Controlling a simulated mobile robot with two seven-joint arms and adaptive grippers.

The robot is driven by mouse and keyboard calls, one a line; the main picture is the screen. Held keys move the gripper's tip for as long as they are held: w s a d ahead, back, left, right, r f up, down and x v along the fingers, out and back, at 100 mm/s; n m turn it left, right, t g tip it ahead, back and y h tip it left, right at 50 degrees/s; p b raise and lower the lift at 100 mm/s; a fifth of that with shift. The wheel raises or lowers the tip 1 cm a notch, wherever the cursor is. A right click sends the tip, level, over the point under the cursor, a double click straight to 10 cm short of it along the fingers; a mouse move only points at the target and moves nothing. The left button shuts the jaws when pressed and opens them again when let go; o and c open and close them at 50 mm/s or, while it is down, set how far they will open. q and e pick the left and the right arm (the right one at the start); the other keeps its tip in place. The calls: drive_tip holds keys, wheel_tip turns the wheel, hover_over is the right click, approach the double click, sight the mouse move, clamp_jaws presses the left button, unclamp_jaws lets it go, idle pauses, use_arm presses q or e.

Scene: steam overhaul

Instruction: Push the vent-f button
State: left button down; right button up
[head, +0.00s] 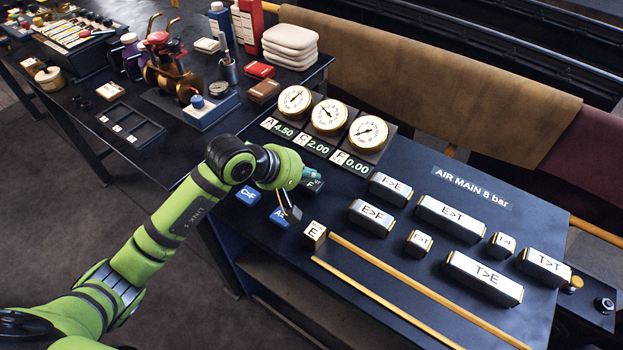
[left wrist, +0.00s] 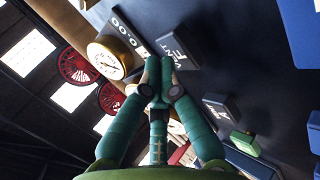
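The vent-f button (head: 314,186) is a small dark block with a pale F, on the dark bench below the gauges. In the left wrist view it is the dark block marked VENT F (left wrist: 180,42). My left gripper (head: 308,174) is over the button's upper left part in the head view and partly hides it. In the left wrist view the two teal fingers of the left gripper (left wrist: 158,72) are together, with nothing seen between them. Their tips are beside the button's near edge; I cannot tell whether they touch it. My right gripper is not in view.
Three round gauges (head: 329,115) stand behind the button, with displays reading A 4.50, C 2.00 and F 0.00. A blue C=F button (head: 249,196) and another blue button (head: 280,218) lie near my gripper. Labelled silver blocks (head: 371,217) and yellow strips (head: 400,287) lie to the right.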

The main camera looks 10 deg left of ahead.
sight(309, 185)
use_arm(q)
drive_tip(key=shift+r, duration=0.3)
drive_tip(key=shift+r+p, duration=1.35)
drive_tip(key=shift+r, duration=1.65)
drive_tip(key=shift+f, duration=0.1)
